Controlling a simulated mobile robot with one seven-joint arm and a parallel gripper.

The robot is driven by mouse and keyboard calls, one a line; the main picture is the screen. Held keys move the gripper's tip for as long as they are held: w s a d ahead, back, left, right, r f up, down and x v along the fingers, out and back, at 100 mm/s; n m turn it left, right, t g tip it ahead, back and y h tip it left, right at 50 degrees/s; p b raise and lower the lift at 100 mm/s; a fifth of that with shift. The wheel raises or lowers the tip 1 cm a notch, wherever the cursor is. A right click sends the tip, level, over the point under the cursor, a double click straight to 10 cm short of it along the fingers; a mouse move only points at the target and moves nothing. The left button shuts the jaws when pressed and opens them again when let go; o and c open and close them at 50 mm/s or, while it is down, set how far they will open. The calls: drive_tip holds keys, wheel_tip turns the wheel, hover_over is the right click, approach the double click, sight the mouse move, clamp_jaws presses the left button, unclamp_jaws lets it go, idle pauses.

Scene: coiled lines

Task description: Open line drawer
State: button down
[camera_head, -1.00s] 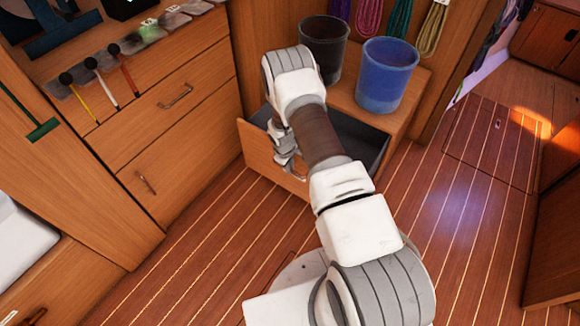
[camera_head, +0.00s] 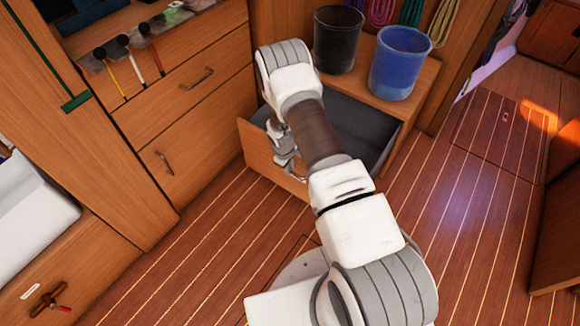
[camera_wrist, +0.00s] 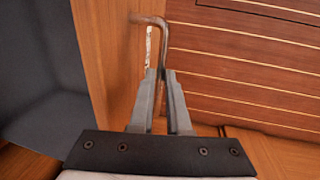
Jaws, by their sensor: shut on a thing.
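The line drawer (camera_head: 263,158) is pulled out from the low wooden cabinet, and its dark grey inside (camera_head: 355,130) shows. In the wrist view the drawer's wooden front edge (camera_wrist: 97,60) runs beside its grey interior. The metal handle (camera_wrist: 152,20) stands out from the drawer front. My gripper (camera_wrist: 160,75) is shut on the handle, whose curved end shows beyond the fingertips. In the head view my gripper (camera_head: 290,165) is at the drawer front, partly hidden by my arm.
A black bucket (camera_head: 337,40) and a blue bucket (camera_head: 399,62) stand on the cabinet top (camera_head: 422,85). Coiled lines (camera_head: 412,12) hang behind them. Closed drawers (camera_head: 185,150) are at left. The striped wooden floor (camera_head: 480,220) is clear at right.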

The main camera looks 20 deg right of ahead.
drive_tip(key=shift+a, duration=0.2)
drive_tip(key=c, duration=0.9)
unclamp_jaws()
drive_tip(key=r+p, duration=0.1)
drive_tip(key=r, duration=0.4)
drive_tip(key=s+a+r+p, duration=0.1)
drive_tip(key=r+p, duration=0.1)
drive_tip(key=r, duration=0.4)
drive_tip(key=s+a+r+p, duration=0.1)
drive_tip(key=r+p, duration=0.1)
drive_tip(key=r, duration=0.4)
drive_tip(key=shift+s+a+r, duration=0.1)
drive_tip(key=shift+a, duration=0.15)
